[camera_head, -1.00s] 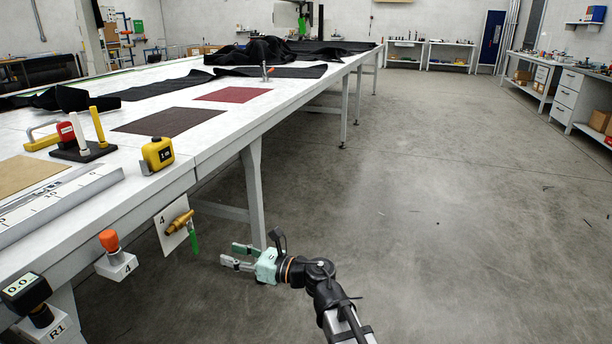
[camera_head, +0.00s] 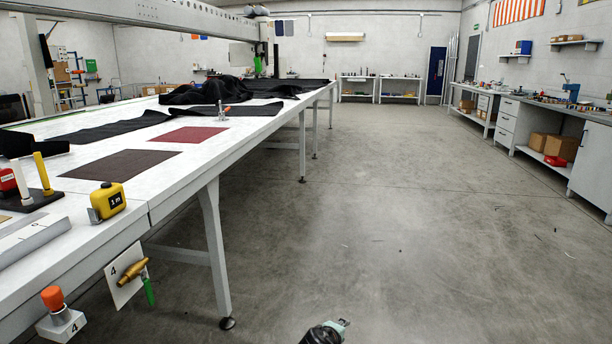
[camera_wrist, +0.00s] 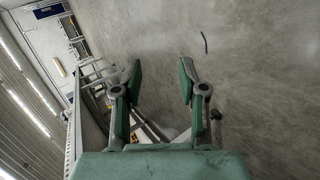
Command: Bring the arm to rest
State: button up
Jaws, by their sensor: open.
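My gripper (camera_wrist: 160,80) is open and empty in the wrist view, its two green-padded fingers apart with grey floor behind them. In the head view only a small part of my arm's end (camera_head: 325,332) shows at the bottom edge, over the floor. It is to the right of the long white table (camera_head: 165,200) and apart from it. The fingertips are hidden from the head view.
A brass valve with a green handle (camera_head: 149,290) and an orange knob (camera_head: 52,298) stick out from the table's near side. A yellow tape measure (camera_head: 108,200) sits near the table edge.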

jog(key=s+d+f+m+g+h, duration=0.1)
jog(key=s+d+f+m+g, duration=0.3)
jog(key=s, duration=0.3)
jog(key=s+d+f+m+g+h, duration=0.1)
jog(key=s+d+f+m+g, duration=0.1)
jog(key=s+d+f+g, duration=0.3)
jog(key=s+d+f+m+g+y, duration=0.1)
jog(key=s+d+f+m+g, duration=0.15)
jog(key=s, duration=0.65)
jog(key=s+d+f+m+g+y, duration=0.2)
jog(key=s+f+g, duration=0.15)
jog(key=s, duration=0.45)
jog(key=s+d+f+m+g+y, duration=0.1)
jog(key=s+d+f+m+g, duration=0.2)
jog(key=s, duration=0.6)
jog(key=s+a+r+n+t+y+p, duration=0.2)
jog(key=s+a+r+p, duration=0.8)
jog(key=p, duration=1.9)
notch_tip(320, 180, down, 14)
jog(key=s+g+y+b, duration=0.1)
jog(key=g+b, duration=0.1)
jog(key=b, duration=1.5)
jog(key=shift+s+f+g+b, duration=0.25)
jog(key=shift+s+g+b, duration=0.05)
jog(key=shift+s, duration=0.05)
